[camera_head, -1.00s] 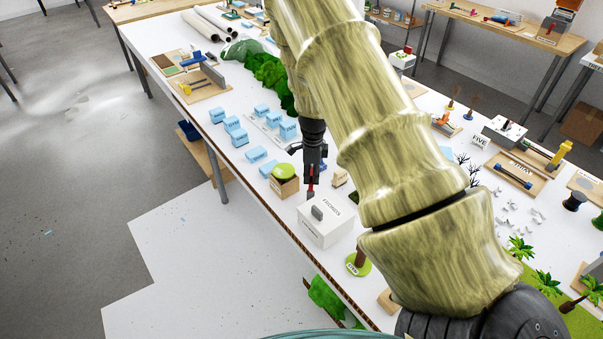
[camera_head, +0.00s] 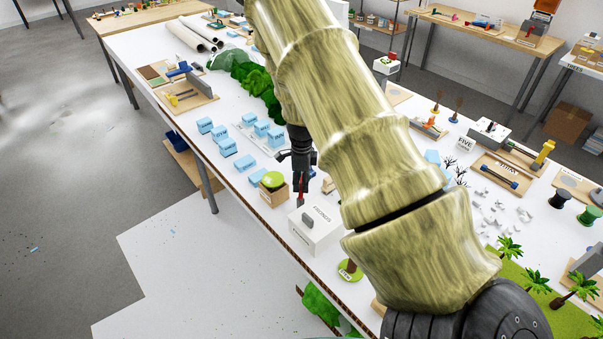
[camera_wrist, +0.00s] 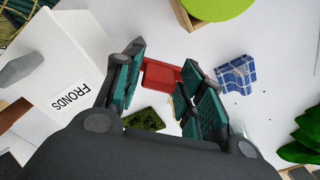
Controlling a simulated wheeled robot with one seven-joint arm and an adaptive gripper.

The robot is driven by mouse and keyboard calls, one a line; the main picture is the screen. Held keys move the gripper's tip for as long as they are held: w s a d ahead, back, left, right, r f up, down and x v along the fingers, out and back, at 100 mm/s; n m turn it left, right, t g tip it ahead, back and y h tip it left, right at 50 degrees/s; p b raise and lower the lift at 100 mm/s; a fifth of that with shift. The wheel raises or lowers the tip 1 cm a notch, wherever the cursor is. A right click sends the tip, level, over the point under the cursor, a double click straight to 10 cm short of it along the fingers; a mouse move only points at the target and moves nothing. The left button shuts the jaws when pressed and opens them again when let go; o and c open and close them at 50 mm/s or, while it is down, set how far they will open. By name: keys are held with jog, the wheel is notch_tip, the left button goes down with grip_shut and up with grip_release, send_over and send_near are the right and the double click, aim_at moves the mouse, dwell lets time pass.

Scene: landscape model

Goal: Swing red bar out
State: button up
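A red piece (camera_wrist: 162,75), seemingly the red bar, lies between my fingertips in the wrist view. It shows as a thin red strip (camera_head: 301,191) under my gripper in the head view. My gripper (camera_head: 301,178) points down over the table, beside a white box (camera_head: 315,232). In the wrist view my gripper's (camera_wrist: 168,85) teal-padded fingers stand apart on both sides of the red piece. I cannot tell whether either pad touches it. The fingers hide part of it, and I cannot see what it is fixed to.
The white box, labelled FRONDS in the wrist view (camera_wrist: 45,65), stands close on the left there. A wooden box with a green dome (camera_head: 272,181) and several light-blue blocks (camera_head: 245,162) are near. A blue patterned piece (camera_wrist: 236,73) lies right of the fingers.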

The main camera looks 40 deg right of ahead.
aim_at(301, 180)
notch_tip(301, 180, up, 12)
dwell(0.6)
jog(key=shift+f, duration=0.1)
dwell(0.4)
